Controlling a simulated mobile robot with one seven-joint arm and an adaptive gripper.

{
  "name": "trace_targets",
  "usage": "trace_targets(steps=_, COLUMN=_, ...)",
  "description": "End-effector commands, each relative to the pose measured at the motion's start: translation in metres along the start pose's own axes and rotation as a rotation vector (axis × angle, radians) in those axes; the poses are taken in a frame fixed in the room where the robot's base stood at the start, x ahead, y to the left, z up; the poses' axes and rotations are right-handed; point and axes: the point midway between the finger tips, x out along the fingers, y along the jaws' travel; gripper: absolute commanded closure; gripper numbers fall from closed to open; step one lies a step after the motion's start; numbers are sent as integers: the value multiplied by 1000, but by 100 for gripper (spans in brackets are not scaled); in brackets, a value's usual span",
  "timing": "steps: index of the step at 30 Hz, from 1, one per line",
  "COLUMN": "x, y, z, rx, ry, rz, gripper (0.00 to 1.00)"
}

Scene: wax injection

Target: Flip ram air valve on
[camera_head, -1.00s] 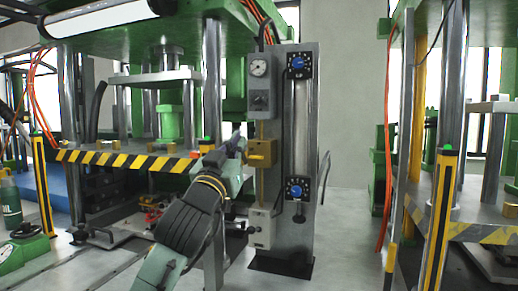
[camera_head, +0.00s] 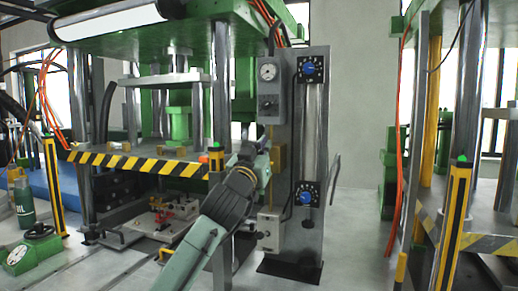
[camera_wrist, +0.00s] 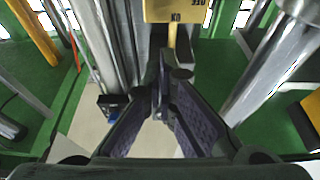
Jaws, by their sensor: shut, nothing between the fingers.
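The ram air valve is a yellow block on the grey control panel (camera_head: 312,235). In the head view only a strip of the yellow block (camera_head: 280,158) shows, because my arm covers the rest. In the wrist view the yellow block (camera_wrist: 190,12) is at the top edge, with upside-down lettering that seems to read OFF. A thin yellow bar (camera_wrist: 171,38) runs down from it towards my fingers. My gripper (camera_wrist: 165,84) is shut and empty, its fingertips just below the block. I cannot tell whether they touch the bar. In the head view my gripper (camera_head: 262,138) is in front of the panel.
A gauge box (camera_head: 268,90) is above the valve and a grey box (camera_head: 269,230) below it. Blue knobs (camera_head: 308,68) are on the panel's right. A press with a striped edge (camera_head: 135,163) stands left. Another press (camera_head: 480,225) stands right, with open floor between.

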Motion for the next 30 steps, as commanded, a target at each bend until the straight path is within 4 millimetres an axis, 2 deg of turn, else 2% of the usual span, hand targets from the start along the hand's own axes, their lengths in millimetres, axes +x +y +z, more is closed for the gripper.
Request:
trace_targets(steps=1, x=14, y=1, z=-5, rx=0, ry=-1, rz=1, gripper=100)
trace_targets(steps=4, x=34, y=0, z=-5, rx=1, ry=-1, rz=0, gripper=100)
trace_targets(steps=6, x=27, y=-2, z=12, rx=-2, ry=-3, rz=-2, gripper=100)
trace_targets(steps=12, x=19, y=-1, z=32, rx=-1, ry=0, rz=-1, gripper=100)
trace_targets(steps=30, x=13, y=3, z=38, rx=14, ry=1, rz=5, gripper=100)
